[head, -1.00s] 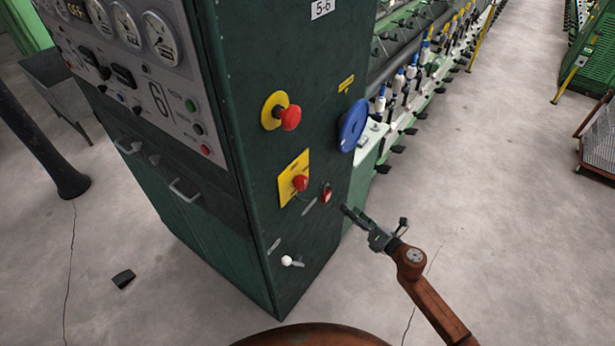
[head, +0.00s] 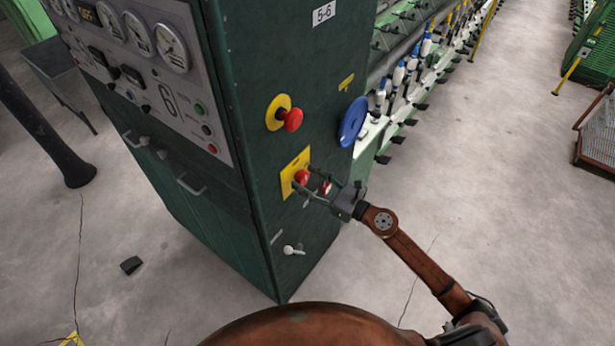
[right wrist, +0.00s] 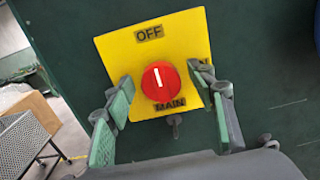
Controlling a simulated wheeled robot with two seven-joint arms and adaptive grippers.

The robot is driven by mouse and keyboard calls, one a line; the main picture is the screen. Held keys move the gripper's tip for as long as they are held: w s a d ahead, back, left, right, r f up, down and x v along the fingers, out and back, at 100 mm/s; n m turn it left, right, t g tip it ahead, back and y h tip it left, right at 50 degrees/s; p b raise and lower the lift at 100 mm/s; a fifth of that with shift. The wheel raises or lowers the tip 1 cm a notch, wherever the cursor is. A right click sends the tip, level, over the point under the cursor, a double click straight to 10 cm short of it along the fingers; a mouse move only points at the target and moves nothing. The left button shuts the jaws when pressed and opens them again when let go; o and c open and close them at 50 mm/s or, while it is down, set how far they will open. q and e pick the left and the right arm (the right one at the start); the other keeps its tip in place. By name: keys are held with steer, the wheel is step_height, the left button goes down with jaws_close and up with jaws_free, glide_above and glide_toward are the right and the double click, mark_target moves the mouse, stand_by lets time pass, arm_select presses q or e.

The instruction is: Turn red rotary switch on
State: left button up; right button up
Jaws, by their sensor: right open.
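The red rotary switch (head: 302,177) sits on a yellow plate (head: 289,178) on the side of the green cabinet. In the right wrist view the round red knob (right wrist: 160,82) has a white mark pointing up toward the OFF label (right wrist: 149,33); MAIN is printed below, and a label at the right is partly hidden by a finger. My right gripper (head: 303,179) is open, its green-padded fingers (right wrist: 164,95) to the left and right of the knob. A gap shows on both sides in the wrist view; contact cannot be told in the head view. My left gripper is out of view.
A red mushroom button (head: 292,120) on a yellow base is above the switch. A white-knobbed lever (head: 289,249) is below, and a blue wheel (head: 353,122) at the right.

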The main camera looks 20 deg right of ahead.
steer(key=shift+w+a, duration=0.1)
steer(key=shift+w, duration=0.05)
steer(key=shift+c, duration=0.2)
steer(key=c, duration=1.1)
steer(key=shift+m, duration=0.4)
steer(key=m+p, duration=0.2)
steer(key=m, duration=0.1)
steer(key=shift+r+m, duration=0.1)
steer(key=shift+m, duration=0.2)
steer(key=m+p, duration=0.2)
steer(key=m, duration=0.2)
steer(key=shift+w+m, duration=0.1)
steer(key=shift+m, duration=0.2)
steer(key=m+p, duration=0.2)
steer(key=m, duration=0.2)
steer(key=shift+d, duration=0.2)
steer(key=shift+f+m+p, duration=0.15)
steer(key=shift+m+p, duration=0.5)
steer(key=shift+m, duration=0.6)
steer(key=shift+f+m+p, duration=0.1)
steer(key=shift+m+p, duration=0.55)
steer(key=shift+m, duration=0.6)
